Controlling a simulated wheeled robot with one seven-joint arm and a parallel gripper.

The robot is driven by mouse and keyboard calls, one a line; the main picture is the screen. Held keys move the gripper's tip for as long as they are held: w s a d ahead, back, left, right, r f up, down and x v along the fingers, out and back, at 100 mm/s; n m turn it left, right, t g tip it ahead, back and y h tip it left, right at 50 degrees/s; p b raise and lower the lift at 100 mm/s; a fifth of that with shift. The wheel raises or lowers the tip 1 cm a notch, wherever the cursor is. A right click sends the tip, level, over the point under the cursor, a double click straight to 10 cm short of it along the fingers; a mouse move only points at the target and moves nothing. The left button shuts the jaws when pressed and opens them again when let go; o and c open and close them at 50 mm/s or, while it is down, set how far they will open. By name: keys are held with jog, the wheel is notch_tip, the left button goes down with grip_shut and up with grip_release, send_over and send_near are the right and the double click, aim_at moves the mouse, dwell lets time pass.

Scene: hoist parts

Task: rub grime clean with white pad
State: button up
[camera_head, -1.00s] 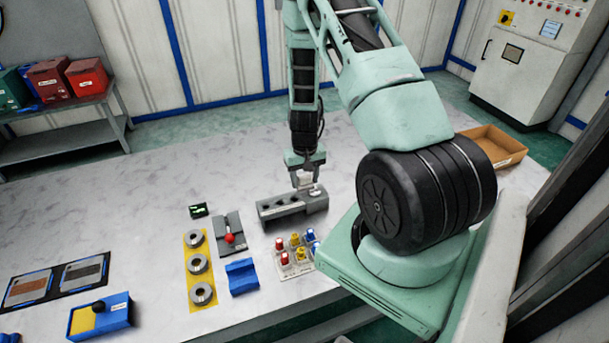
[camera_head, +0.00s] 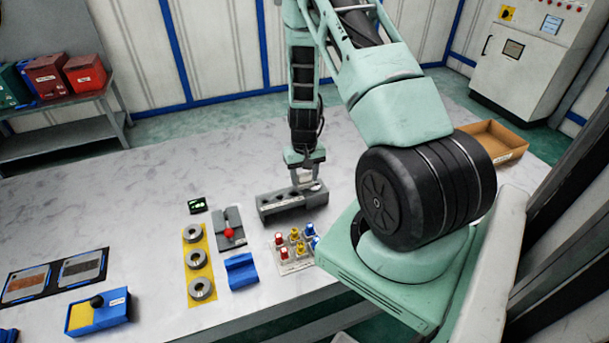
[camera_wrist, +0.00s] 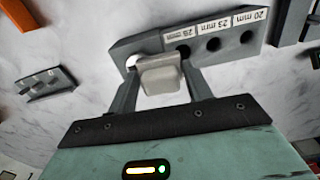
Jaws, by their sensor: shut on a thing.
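My gripper (camera_head: 308,183) is at the right end of a long grey block (camera_head: 280,204) with round holes in its top. In the wrist view my gripper (camera_wrist: 161,88) is shut on a small whitish pad (camera_wrist: 160,76). The pad is at one end of the grey block (camera_wrist: 222,41), whose label strip reads 20 mm, 23 mm and 26 mm. The pad looks to touch or nearly touch the block; I cannot tell which. The block's surface under the pad is hidden, and I cannot make out any grime.
Left of the block are a plate with a red knob (camera_head: 229,233), a yellow strip with grey rings (camera_head: 198,262) and a blue block (camera_head: 241,271). A stand of red, yellow and blue pieces (camera_head: 295,266) is in front. A brown tray (camera_head: 492,141) stands far right.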

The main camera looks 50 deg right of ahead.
jog(key=shift+f+b, duration=0.65)
jog(key=shift+f, duration=0.2)
jog(key=shift+d, duration=0.1)
jog(key=shift+s+d+r+b, duration=0.1)
jog(key=shift+s+d+b, duration=0.1)
jog(key=shift+s+d, duration=0.35)
jog(key=shift+s+d+r+b, duration=0.15)
jog(key=shift+s+d, duration=0.15)
jog(key=shift+d, duration=0.45)
jog(key=shift+s+d+f+b, duration=0.15)
jog(key=shift+s+d+b, duration=0.1)
jog(key=shift+s+d, duration=0.25)
jog(key=shift+s+d+f+b, duration=0.1)
jog(key=shift+s+d+b, duration=0.15)
jog(key=shift+d, duration=0.45)
jog(key=shift+s+d+r, duration=0.1)
jog(key=shift+d, duration=0.1)
jog(key=shift+w+a, duration=0.45)
jog(key=shift+a, duration=0.35)
jog(key=shift+w+a, duration=0.4)
jog(key=shift+a, duration=0.35)
jog(key=shift+w+a, duration=0.45)
jog(key=shift+a, duration=0.25)
jog(key=shift+w+a, duration=0.4)
jog(key=shift+a, duration=0.3)
